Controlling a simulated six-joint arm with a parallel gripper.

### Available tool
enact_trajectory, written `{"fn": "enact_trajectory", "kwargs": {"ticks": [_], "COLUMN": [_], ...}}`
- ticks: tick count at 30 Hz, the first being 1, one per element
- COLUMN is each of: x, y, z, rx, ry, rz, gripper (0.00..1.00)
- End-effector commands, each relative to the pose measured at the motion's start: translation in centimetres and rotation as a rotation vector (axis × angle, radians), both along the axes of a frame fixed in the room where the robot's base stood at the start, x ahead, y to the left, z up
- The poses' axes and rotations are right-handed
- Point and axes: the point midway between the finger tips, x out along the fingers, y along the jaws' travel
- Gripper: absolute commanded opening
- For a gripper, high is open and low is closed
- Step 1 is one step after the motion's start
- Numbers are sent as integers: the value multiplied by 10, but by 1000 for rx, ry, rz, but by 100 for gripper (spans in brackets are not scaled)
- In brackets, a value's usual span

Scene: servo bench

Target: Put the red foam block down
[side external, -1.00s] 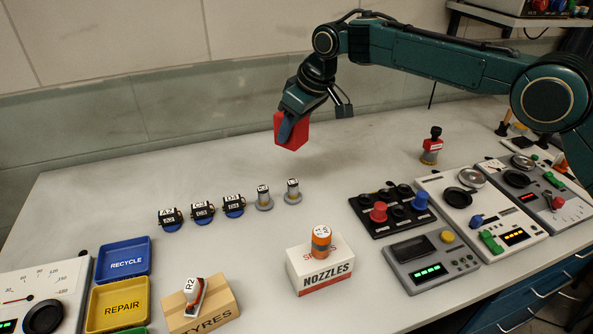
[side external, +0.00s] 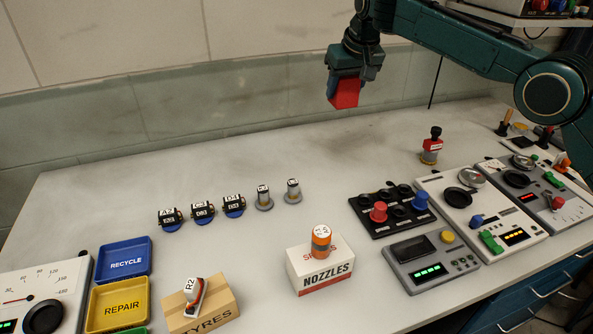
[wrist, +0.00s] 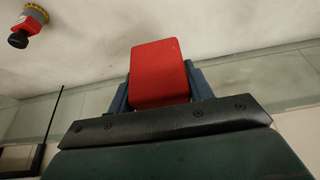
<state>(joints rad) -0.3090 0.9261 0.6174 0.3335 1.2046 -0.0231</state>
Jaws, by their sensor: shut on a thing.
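The red foam block (side external: 344,94) is held in my gripper (side external: 346,80), high above the back of the bench. In the wrist view the red block (wrist: 160,72) sits between the two blue fingers of my gripper (wrist: 162,84), which are shut on it. The block touches nothing else. The grey bench top (side external: 330,165) lies below it with a clear gap.
Small labelled parts (side external: 202,211) stand in a row left of centre. The NOZZLES box (side external: 322,270), the RECYCLE tray (side external: 125,260) and the REPAIR tray (side external: 118,305) are nearer the front. Control panels (side external: 430,262) fill the right. A red-collared stamp (side external: 431,146) stands at back right. The back middle is bare.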

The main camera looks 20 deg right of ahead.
Motion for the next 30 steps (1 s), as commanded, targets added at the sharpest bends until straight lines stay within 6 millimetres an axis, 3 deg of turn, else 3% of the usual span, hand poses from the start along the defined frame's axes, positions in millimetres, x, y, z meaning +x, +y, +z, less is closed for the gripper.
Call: {"fn": "enact_trajectory", "kwargs": {"ticks": [11, 30], "x": [-1, 0], "y": [0, 0], "z": [-31, -144], "rx": [-1, 0], "ry": [3, 1], "rz": [3, 2], "gripper": [28, 28]}}
